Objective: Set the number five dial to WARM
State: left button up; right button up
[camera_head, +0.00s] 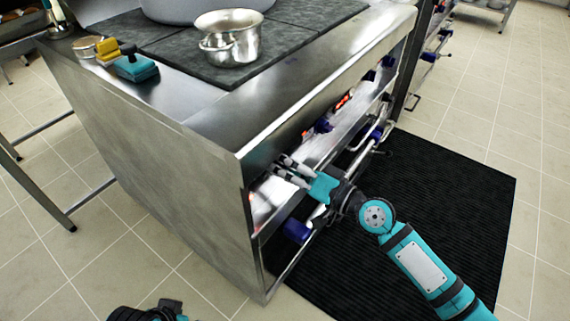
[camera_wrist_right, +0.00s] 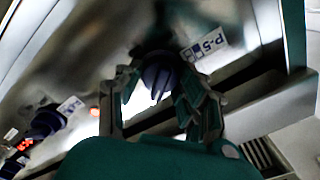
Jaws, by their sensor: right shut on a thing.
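The number five dial (camera_wrist_right: 158,76) is a dark blue knob beside a label reading P-5 (camera_wrist_right: 205,45) in the right wrist view. My right gripper (camera_wrist_right: 160,92) has its fingers on both sides of this knob and is shut on it. In the head view my right gripper (camera_head: 281,170) reaches the front panel of the steel range (camera_head: 300,95) near its close corner, and the fingers hide the knob there. The dial's setting cannot be read. A dark part of my left gripper (camera_head: 147,312) shows at the bottom edge; its fingers cannot be made out.
Another blue knob (camera_head: 323,125) sits farther along the panel, with a red display nearby. A blue-ended handle (camera_head: 297,231) is below my right gripper. A steel pot (camera_head: 236,32) and a teal item (camera_head: 136,68) are on top. A black mat (camera_head: 440,190) covers the floor in front.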

jog(key=shift+r+m, duration=0.15)
jog(key=shift+m, duration=0.25)
jog(key=o, duration=1.2)
jog(key=shift+s+d, duration=0.15)
jog(key=shift+d, duration=0.1)
jog(key=v, duration=1.1)
jog(key=shift+s, duration=0.15)
jog(key=shift+d, duration=0.15)
